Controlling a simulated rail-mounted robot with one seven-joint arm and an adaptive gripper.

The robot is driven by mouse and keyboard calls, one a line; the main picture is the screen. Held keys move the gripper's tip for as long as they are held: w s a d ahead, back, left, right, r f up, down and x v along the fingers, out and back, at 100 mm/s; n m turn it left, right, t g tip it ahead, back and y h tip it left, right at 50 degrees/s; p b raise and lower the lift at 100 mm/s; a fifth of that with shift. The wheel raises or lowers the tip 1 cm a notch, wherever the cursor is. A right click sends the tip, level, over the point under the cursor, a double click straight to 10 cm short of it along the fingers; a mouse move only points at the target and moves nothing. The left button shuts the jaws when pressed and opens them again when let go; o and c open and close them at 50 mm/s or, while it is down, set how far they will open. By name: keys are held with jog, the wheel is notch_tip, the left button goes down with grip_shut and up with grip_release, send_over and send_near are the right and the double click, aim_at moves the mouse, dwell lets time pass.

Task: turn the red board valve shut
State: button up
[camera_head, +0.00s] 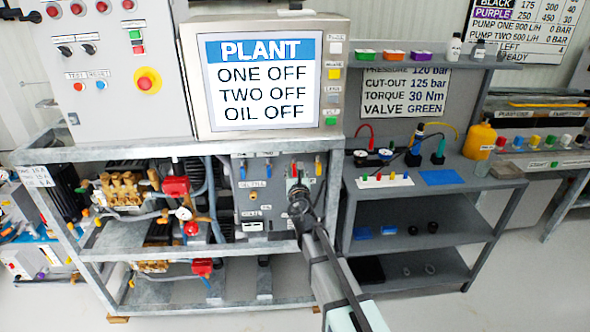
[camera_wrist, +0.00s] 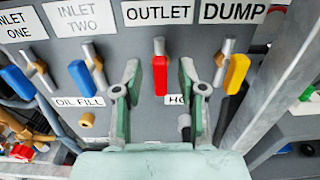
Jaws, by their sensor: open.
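The red board valve handle (camera_wrist: 160,75) hangs straight down under the OUTLET label in the wrist view. In the head view the red handle (camera_head: 294,169) shows small on the grey valve board (camera_head: 256,208). My gripper (camera_wrist: 161,80) is open, with one green finger on each side of the red handle and a visible gap on both sides. I cannot tell how far the fingertips are from the board. In the head view my gripper (camera_head: 298,192) is at the board's right part, and my arm hides some of the board below it.
Blue handles (camera_wrist: 82,76) are to the left of the red one. A yellow handle (camera_wrist: 236,74) is close to the right finger, under the DUMP label. A grey frame post (camera_wrist: 270,85) stands further right. The plant screen (camera_head: 262,80) is above the board.

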jog(key=shift+w+a, duration=0.1)
jog(key=shift+w, duration=0.5)
grip_shut()
jog(key=shift+m+b, duration=0.3)
jog(key=shift+w+d+f+m+b, duration=0.1)
jog(key=shift+d+f+m+b, duration=0.1)
jog(key=shift+m+b, duration=2.2)
jog(key=shift+s+d+f+m+b, duration=0.15)
jog(key=shift+m+b, duration=1.3)
jog(key=shift+m, duration=1.9)
jog(key=shift+w+d+f+m+b, duration=0.15)
jog(key=shift+d+f+m+b, duration=0.1)
jog(key=shift+m+b, duration=2.15)
jog(key=shift+m+p, duration=0.4)
jog(key=shift+m, duration=0.25)
